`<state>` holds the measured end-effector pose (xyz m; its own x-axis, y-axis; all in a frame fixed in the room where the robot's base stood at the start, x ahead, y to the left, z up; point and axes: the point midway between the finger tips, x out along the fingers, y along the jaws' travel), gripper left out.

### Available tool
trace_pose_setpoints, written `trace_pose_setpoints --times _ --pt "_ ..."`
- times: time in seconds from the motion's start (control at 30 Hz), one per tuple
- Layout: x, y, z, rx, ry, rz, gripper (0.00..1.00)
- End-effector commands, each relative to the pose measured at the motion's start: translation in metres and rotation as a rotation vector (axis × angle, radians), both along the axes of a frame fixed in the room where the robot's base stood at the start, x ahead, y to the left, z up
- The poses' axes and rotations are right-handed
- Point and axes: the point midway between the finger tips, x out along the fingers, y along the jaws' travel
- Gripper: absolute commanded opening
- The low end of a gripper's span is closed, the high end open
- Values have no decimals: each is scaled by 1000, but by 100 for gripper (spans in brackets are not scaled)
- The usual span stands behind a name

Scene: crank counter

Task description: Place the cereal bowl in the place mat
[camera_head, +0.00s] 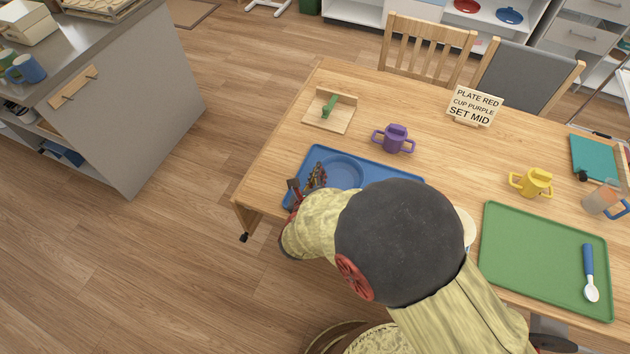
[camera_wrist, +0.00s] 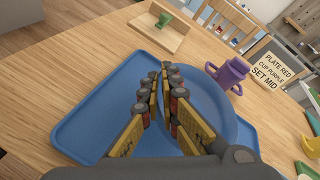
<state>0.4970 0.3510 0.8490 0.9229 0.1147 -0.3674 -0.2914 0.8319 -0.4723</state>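A round blue dish (camera_head: 345,170), which looks like the cereal bowl, sits on a blue rectangular mat or tray (camera_head: 318,152) at the table's near left corner. In the wrist view the blue dish (camera_wrist: 212,108) lies over the right part of the blue mat (camera_wrist: 85,122). My gripper (camera_head: 318,172) is low at the dish's left rim. In the wrist view its fingers (camera_wrist: 163,82) stand close together with a narrow gap at that rim. Whether they pinch the rim is unclear. My arm hides the near right part of the blue mat.
A purple two-handled cup (camera_head: 396,139) stands just behind the mat. A wooden stand with a green peg (camera_head: 330,108) is at the back left. A sign (camera_head: 474,106), yellow cup (camera_head: 533,182) and green tray (camera_head: 545,250) with a spoon (camera_head: 590,275) lie right. A white rim (camera_head: 466,224) shows beside my arm.

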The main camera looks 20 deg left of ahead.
Motion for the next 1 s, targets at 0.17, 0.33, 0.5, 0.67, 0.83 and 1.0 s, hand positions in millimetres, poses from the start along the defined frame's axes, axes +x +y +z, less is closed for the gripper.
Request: trace_pose_setpoints --times 0.17,0.33,0.5,0.67,0.83,1.0 --pt "10 10 -16 2 -2 1 0" --pt "15 14 -23 2 -2 1 0" --pt "18 16 -49 1 -2 1 0" --pt "18 16 -57 1 -2 1 0" --pt "18 16 -55 2 -2 1 0" --pt "17 16 -58 2 -2 1 6"
